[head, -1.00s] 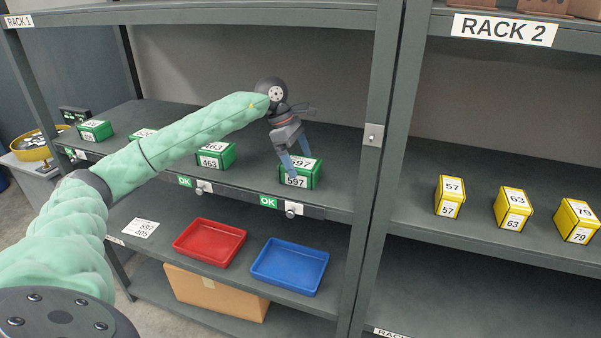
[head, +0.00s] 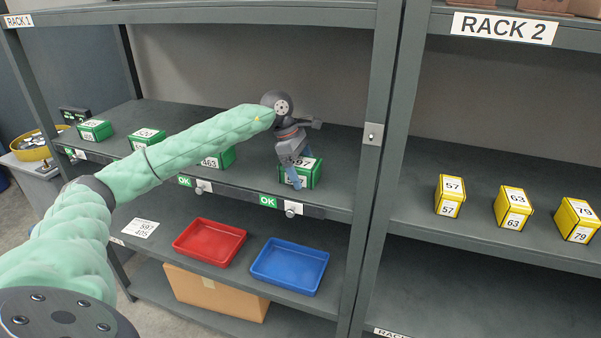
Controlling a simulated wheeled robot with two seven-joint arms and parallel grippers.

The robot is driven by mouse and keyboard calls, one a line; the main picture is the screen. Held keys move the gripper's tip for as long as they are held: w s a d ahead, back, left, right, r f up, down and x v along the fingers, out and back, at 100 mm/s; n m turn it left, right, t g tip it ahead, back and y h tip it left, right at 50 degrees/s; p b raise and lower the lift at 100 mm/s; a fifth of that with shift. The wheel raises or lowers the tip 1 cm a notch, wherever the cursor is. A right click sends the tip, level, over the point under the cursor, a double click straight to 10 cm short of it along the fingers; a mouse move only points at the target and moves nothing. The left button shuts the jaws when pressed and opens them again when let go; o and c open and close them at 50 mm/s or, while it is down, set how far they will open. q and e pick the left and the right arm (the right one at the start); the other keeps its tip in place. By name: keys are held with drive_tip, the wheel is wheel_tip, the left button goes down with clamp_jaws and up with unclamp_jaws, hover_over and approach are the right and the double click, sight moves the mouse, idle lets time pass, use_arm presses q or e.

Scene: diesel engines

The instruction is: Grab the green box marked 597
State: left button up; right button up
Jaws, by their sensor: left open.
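The green box marked 597 (head: 312,177) stands at the right end of the upper shelf of Rack 1. Its white labels are partly covered by my gripper. My left gripper (head: 296,178) is open and points down at the box, with its blue fingers in front of or around the box's left part. I cannot tell whether the fingers touch it. My right gripper is not in view.
More green boxes stand to the left, including one marked 463 (head: 221,160), partly behind my arm. A rack post (head: 372,130) rises just right of box 597. A red tray (head: 209,243) and a blue tray (head: 290,266) lie on the shelf below. Yellow boxes (head: 513,208) stand on Rack 2.

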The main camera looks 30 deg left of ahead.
use_arm(q)
drive_tip(key=shift+f+b, duration=0.15)
drive_tip(key=shift+b, duration=0.2)
idle(0.5)
drive_tip(key=c, duration=1.4)
